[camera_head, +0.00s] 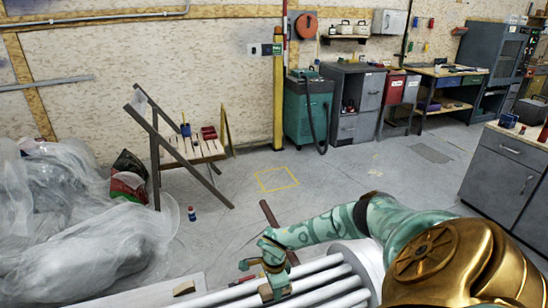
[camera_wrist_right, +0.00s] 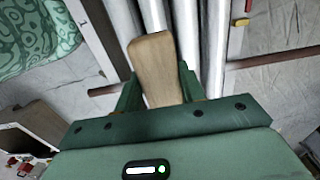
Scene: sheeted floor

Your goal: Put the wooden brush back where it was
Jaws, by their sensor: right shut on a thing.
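The wooden brush (camera_wrist_right: 153,62) shows in the right wrist view as a light brown wooden piece between the two green fingers. My right gripper (camera_wrist_right: 160,92) is shut on it; no bristles can be seen. In the head view my right gripper (camera_head: 277,285) reaches down over several light pipes, at the bottom middle. There the brush is small and mostly hidden by the gripper, and I cannot tell whether it touches the pipes. My left gripper is not in view.
A small brown block (camera_head: 184,288) lies left of the gripper, by the white board. Plastic sheeting (camera_head: 80,230) covers the left floor. A yellow taped square (camera_head: 276,179) marks clear floor. Grey cabinets (camera_head: 503,170) stand right.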

